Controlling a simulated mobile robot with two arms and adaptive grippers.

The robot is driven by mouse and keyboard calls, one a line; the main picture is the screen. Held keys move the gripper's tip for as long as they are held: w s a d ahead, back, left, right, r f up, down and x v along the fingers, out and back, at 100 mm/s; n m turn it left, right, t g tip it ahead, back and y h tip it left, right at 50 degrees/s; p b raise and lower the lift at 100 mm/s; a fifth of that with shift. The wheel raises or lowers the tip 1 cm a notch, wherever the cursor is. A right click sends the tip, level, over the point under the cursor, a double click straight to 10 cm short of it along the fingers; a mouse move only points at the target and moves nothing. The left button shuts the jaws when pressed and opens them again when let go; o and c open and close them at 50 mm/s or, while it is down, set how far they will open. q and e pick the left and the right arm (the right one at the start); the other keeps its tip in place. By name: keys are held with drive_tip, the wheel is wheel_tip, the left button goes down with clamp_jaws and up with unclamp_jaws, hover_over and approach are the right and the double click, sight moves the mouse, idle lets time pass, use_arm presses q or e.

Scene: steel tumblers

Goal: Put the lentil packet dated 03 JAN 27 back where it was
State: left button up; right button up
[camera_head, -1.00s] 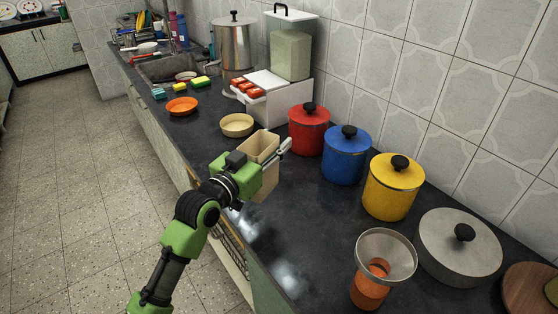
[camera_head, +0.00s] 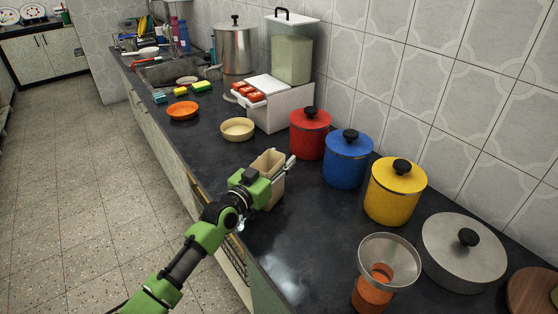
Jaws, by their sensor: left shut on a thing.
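My left gripper (camera_head: 272,177) is shut on a tan, open-topped container (camera_head: 277,190), one finger showing at its far right side. The container is upright; I cannot tell whether its base touches the counter. Red-orange packets (camera_head: 254,97) stand in a white box (camera_head: 288,108) farther back on the counter, its white lid tilted up behind them. No date can be read on them, and I cannot tell which one is dated 03 JAN 27. My right gripper is not in view.
Red (camera_head: 309,138), blue (camera_head: 346,165) and yellow (camera_head: 394,195) canisters line the wall. A steel pot (camera_head: 462,255) and a funnel (camera_head: 388,258) over an orange jar (camera_head: 372,292) are at front right. A tan bowl (camera_head: 237,130) and an orange plate (camera_head: 182,111) lie behind the gripper. The counter's middle is clear.

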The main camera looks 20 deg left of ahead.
use_arm(q)
drive_tip(key=shift+r, duration=0.1)
drive_tip(key=o, duration=1.2)
drive_tip(key=shift+f, duration=0.2)
drive_tip(key=shift+o, duration=0.2)
drive_tip(key=shift+r, duration=0.15)
drive_tip(key=v, duration=1.2)
drive_tip(key=shift+s, duration=0.1)
